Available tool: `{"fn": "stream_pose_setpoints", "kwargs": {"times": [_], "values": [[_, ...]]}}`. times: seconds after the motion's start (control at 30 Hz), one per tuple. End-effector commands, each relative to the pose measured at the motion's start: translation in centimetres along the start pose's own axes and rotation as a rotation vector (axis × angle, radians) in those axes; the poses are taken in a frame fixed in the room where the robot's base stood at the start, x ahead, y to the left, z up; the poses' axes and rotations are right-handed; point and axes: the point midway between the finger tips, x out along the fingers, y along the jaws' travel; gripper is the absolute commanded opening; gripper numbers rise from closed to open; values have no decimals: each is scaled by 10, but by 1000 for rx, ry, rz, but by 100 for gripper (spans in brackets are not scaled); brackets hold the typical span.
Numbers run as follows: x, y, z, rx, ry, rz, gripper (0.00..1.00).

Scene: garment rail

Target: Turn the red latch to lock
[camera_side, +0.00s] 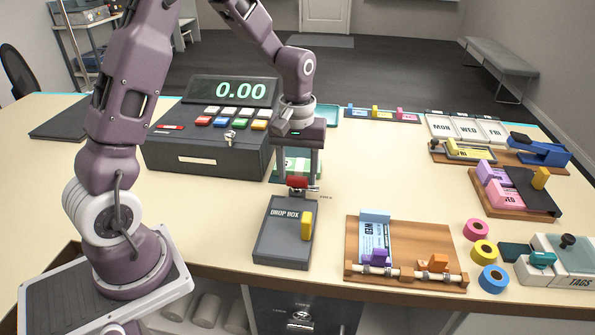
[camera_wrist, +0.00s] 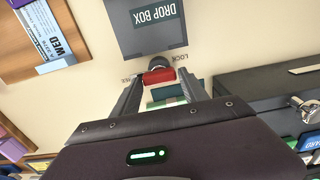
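The red latch (camera_side: 297,182) sits just behind the grey drop box (camera_side: 283,240), with a small label beside it on the table. In the wrist view the red latch (camera_wrist: 158,76) lies crosswise on a dark round pivot, next to an upside-down LOCK label (camera_wrist: 180,57). My gripper (camera_side: 297,178) points down with its fingers apart, one on each side of the latch. In the wrist view the fingertips of my gripper (camera_wrist: 160,80) flank the latch's ends. Whether either finger touches it is hard to tell.
The drop box has a yellow handle (camera_side: 306,225). A wooden tag board (camera_side: 405,235) lies to the right, with coloured tape rolls (camera_side: 484,251) beyond it.

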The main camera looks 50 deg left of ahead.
Motion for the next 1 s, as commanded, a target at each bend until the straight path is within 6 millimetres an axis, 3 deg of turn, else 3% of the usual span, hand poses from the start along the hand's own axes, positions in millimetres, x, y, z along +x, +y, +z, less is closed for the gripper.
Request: {"fn": "stream_pose_setpoints", "kwargs": {"times": [0.03, 0.2, 0.23, 0.57, 1.0], "values": [[0, 0, 0, 0, 0, 0, 40], [0, 0, 0, 0, 0, 0, 6], [0, 0, 0, 0, 0, 0, 5], [-1, 0, 0, 70, 0, 0, 5], [-1, 2, 1, 438, -1, 0, 5]]}}
